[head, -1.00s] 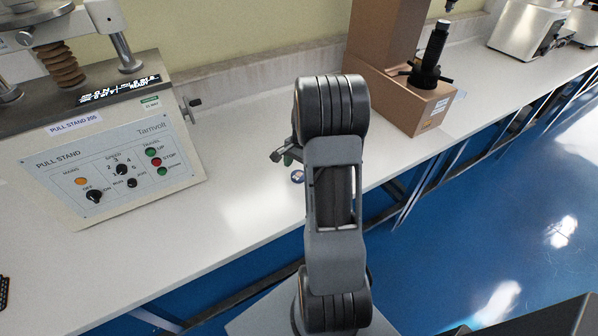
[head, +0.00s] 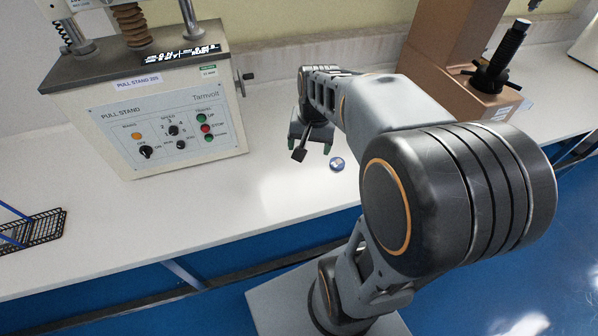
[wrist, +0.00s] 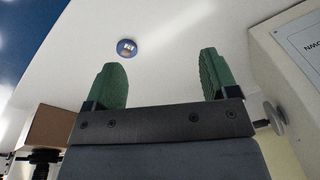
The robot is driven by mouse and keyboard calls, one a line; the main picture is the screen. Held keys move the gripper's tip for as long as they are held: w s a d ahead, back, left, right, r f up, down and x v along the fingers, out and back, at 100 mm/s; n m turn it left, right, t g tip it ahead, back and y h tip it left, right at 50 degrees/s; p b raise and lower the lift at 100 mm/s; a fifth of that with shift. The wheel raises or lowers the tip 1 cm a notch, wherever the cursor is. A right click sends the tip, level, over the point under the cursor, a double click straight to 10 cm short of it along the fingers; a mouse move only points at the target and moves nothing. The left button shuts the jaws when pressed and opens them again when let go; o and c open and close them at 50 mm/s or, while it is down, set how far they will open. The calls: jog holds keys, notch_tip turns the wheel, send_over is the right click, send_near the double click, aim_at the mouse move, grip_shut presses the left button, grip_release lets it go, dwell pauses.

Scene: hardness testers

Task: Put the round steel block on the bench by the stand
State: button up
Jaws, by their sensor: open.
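A small round block (head: 337,164) with a blue and brownish top lies on the white bench, right of the pull stand (head: 170,125); its steel is hard to make out at this size. The block also shows in the wrist view (wrist: 127,48), beyond the fingers and nearer the left one. My gripper (head: 311,145) is over the bench between the stand and the block, partly hidden by its own arm. Its green fingers are apart and empty in the wrist view (wrist: 160,62). Part of the stand shows at the right there (wrist: 285,65).
The bench (head: 250,195) is clear in front of the block. A black wire rack (head: 30,232) stands at the left. A brown box-like unit (head: 440,70) with a black handled post (head: 497,65) stands at the back right. Blue floor lies beyond the front edge.

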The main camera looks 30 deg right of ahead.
jog(key=s+a+n+t, duration=0.2)
jog(key=s+a+n, duration=0.4)
jog(key=s+a, duration=0.1)
jog(key=shift+s+a+f+n, duration=0.2)
jog(key=shift+s+n, duration=0.1)
